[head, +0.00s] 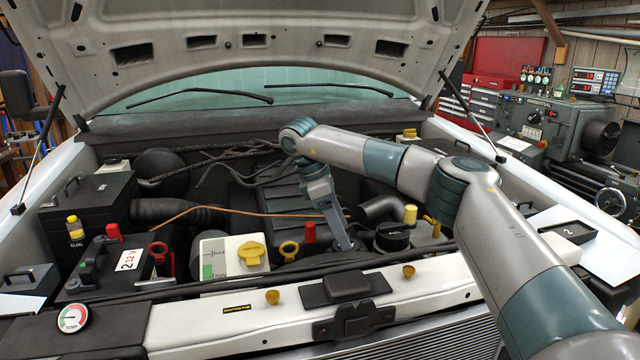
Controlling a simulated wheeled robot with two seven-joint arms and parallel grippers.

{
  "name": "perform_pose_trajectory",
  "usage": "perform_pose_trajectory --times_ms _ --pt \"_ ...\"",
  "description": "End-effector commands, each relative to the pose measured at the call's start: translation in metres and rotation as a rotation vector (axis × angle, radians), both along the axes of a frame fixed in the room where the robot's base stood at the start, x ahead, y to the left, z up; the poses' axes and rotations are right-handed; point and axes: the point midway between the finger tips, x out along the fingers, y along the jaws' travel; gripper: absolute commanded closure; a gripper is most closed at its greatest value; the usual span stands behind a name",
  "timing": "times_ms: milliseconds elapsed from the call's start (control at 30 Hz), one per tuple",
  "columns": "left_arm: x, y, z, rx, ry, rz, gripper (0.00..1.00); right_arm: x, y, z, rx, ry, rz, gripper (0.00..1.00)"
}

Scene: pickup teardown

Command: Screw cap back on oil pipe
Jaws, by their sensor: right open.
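My right arm reaches in from the right over the open engine bay. Its gripper (344,242) points down at the middle of the bay, behind the white front crossbar, and is open. I see nothing held between its fingers, though the tips are small and partly lost among dark parts. A round black cap-like part (393,236) sits just right of the gripper, apart from it. I cannot tell whether it is the oil cap or where the oil pipe's mouth is. A black hose (378,207) curves behind it. My left gripper is out of view.
A yellow cylinder (410,214) stands to the right. The white crossbar (200,325) runs along the front; the raised hood (250,60) is overhead.

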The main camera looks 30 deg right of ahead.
Motion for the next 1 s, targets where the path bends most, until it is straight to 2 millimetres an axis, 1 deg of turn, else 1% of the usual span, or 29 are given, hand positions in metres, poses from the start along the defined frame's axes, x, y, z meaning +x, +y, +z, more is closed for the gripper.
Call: perform_pose_trajectory --times_ms 33,267,600,800,1000 --pt "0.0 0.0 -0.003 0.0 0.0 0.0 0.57 0.002 0.004 0.01 0.001 -0.001 0.001 0.27" --pt "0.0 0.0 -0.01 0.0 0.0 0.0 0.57 0.01 0.016 0.044 -0.002 -0.004 0.001 0.27" --pt "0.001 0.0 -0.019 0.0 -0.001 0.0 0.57 0.022 0.036 0.1 -0.002 -0.004 -0.003 0.27" --pt "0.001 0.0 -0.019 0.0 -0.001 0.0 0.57 0.026 0.042 0.119 -0.002 0.0 -0.003 0.27" --pt "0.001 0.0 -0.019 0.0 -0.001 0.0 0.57 0.027 0.044 0.125 0.0 0.0 -0.002 0.27"
